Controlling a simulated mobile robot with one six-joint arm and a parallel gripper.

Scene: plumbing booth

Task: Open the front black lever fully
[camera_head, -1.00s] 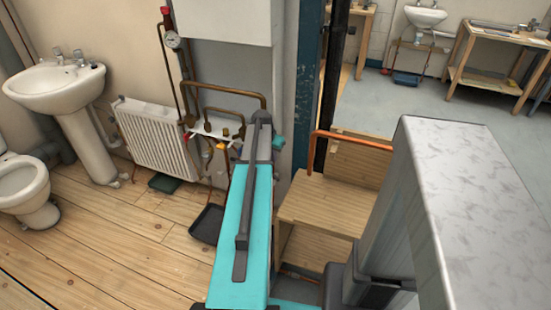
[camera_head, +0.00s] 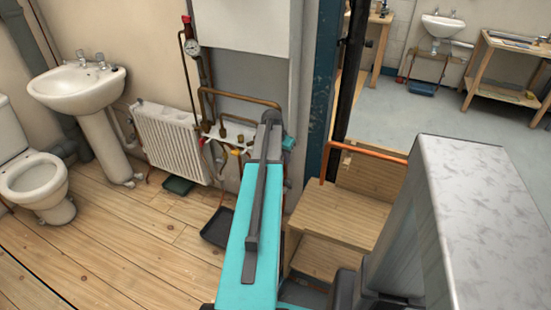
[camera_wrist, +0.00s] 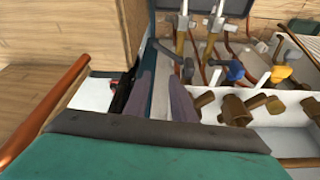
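I cannot make out the front black lever for certain in either view. The brass valves and pipework (camera_wrist: 240,108) stand on a white ledge at the right of the wrist view, with a blue handle (camera_wrist: 234,70) and a yellow handle (camera_wrist: 279,73) behind. My gripper (camera_wrist: 160,95) points between this pipework and a wooden box; its two grey fingers look apart, with a pale strip showing between them. They touch no lever that I can see. In the head view the pipework (camera_head: 235,98) is partly hidden behind my teal arm, and the fingertips are hidden.
A wooden step box (camera_head: 340,215) with a copper pipe (camera_head: 370,153) stands right of my arm. A blue post (camera_head: 322,90) rises behind. A radiator (camera_head: 170,143), basin (camera_head: 78,88) and toilet (camera_head: 35,180) are at the left.

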